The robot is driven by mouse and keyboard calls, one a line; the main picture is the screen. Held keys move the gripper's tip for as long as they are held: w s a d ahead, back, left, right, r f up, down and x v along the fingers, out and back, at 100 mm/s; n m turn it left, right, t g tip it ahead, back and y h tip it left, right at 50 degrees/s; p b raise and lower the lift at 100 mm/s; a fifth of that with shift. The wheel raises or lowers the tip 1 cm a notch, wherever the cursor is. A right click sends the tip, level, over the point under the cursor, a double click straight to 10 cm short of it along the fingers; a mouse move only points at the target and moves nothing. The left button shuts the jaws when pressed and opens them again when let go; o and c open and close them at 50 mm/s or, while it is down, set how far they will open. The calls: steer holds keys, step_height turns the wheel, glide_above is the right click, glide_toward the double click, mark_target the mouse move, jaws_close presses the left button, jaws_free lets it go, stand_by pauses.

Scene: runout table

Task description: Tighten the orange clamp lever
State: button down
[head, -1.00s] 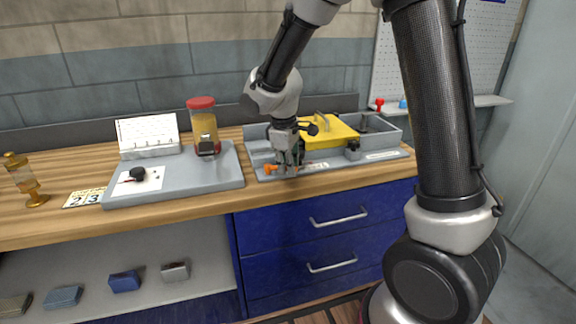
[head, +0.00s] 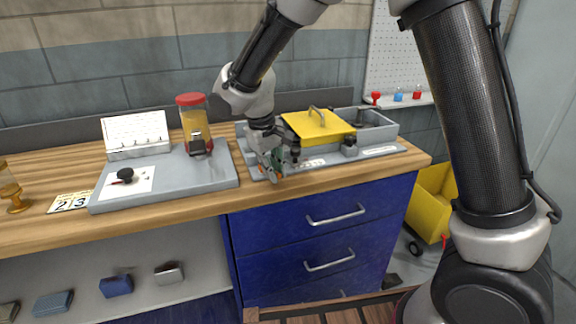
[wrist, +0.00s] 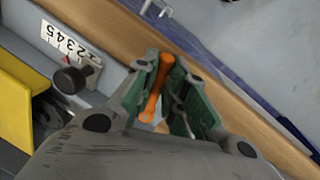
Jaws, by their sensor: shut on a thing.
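The orange clamp lever (wrist: 154,92) lies between the green-padded fingers of my gripper (wrist: 176,75) in the wrist view, with its rounded end towards the fingertips. My gripper is shut on it. In the head view my gripper (head: 271,170) is tilted at the front left corner of the grey fixture (head: 381,151), and its fingers hide most of the lever. The lever's clamping end is hard to make out.
A yellow lid (head: 318,127) with a handle sits on the fixture. A black knob (wrist: 70,80) and a number scale (wrist: 62,40) lie beside my fingers. A grey board (head: 180,182) with a jar (head: 195,125) stands left. Drawer handles (head: 335,216) project below the table edge.

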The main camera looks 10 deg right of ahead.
steer(key=m, duration=0.1)
steer(key=a+m, duration=0.1)
steer(key=m, duration=0.1)
steer(key=shift+s+a, duration=0.2)
steer(key=shift+a, duration=0.1)
steer(key=a+m+g, duration=0.1)
steer(key=m, duration=0.1)
steer(key=shift+a+m, duration=0.3)
steer(key=shift+w+a+m+g, duration=0.1)
steer(key=shift+a+m+g, duration=0.1)
steer(key=shift+a+m, duration=0.6)
steer(key=shift+w+a+m+g, duration=0.1)
steer(key=shift+a+m+g, duration=0.15)
steer(key=shift+m, duration=0.95)
steer(key=shift+a, duration=0.15)
steer(key=c, duration=1.5)
jaws_free()
steer(key=shift+o, duration=0.2)
step_height(320, 180, up, 12)
steer(key=a, duration=0.2)
steer(key=shift+w, duration=0.45)
